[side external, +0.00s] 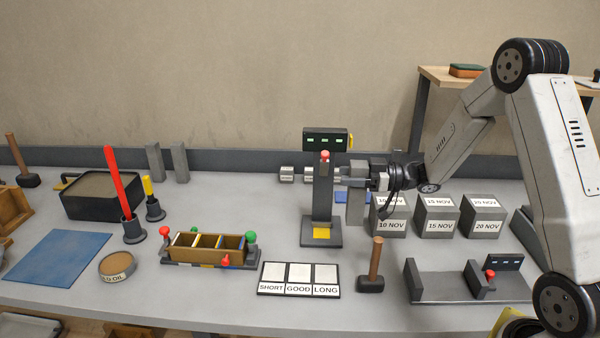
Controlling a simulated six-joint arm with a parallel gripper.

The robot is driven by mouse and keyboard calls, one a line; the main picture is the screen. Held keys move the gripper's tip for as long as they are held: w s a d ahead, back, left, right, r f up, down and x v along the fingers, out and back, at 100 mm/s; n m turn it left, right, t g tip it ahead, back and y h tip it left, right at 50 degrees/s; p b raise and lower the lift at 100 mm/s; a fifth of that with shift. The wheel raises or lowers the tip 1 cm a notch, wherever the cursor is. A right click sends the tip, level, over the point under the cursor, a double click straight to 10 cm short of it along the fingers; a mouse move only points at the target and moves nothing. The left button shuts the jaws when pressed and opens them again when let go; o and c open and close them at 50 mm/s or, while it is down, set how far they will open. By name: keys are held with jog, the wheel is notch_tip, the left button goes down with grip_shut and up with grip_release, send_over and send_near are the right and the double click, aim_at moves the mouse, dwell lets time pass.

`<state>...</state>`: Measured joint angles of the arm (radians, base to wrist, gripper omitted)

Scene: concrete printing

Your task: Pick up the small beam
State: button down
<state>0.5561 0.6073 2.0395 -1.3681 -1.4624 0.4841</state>
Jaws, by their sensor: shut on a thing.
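A small grey concrete beam (356,208) stands upright just right of the black testing stand, its upper end at my gripper. My gripper (372,181) reaches in from the right and is shut on the beam. The fingers are small and partly hidden in this view, and I cannot tell whether the beam's lower end touches the table. Two similar grey beams (153,162) (180,163) stand upright at the back left.
The testing stand (322,205) with a red knob is close left of my gripper. Dated concrete cubes (389,222) stand close below right. A measuring fixture (445,286) sits front right.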

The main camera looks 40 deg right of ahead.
jog(key=shift+s+a+r, duration=0.1)
jog(key=shift+s+r, duration=0.3)
jog(key=shift+s, duration=0.4)
jog(key=shift+w+a+f+n+g+y, duration=0.2)
jog(key=shift+w+a+n+g+y, duration=0.15)
jog(key=shift+a, duration=0.2)
jog(key=w+a+f+n+g+y, duration=0.1)
jog(key=a+f+n+g+y, duration=0.2)
jog(key=a+f, duration=0.4)
jog(key=shift+f+n+g, duration=0.45)
jog(key=shift+f+g, duration=0.4)
jog(key=shift+g, duration=0.2)
jog(key=shift+a, duration=0.1)
jog(key=shift+f, duration=2.2)
